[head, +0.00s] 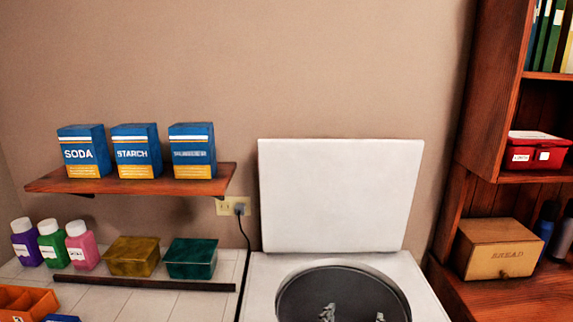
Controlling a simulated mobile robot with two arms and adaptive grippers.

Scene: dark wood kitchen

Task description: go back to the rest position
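Small grey metal parts (327,313) show at the bottom edge, in front of the dark round opening of a white top-lid appliance (432,297). They look like fingertips of a gripper of mine, but most of it is cut off by the frame. I cannot tell for sure which gripper it is, or whether it is open or shut. Nothing is visibly held. No arm comes in from the left, and my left gripper is not in view.
The appliance's white lid (340,195) stands open. At left, a wall shelf (130,184) holds three blue boxes; bottles (80,246) and two containers stand below. An orange tray (28,301) is at lower left. A wooden cabinet (490,120) with a bread box (497,250) bounds the right.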

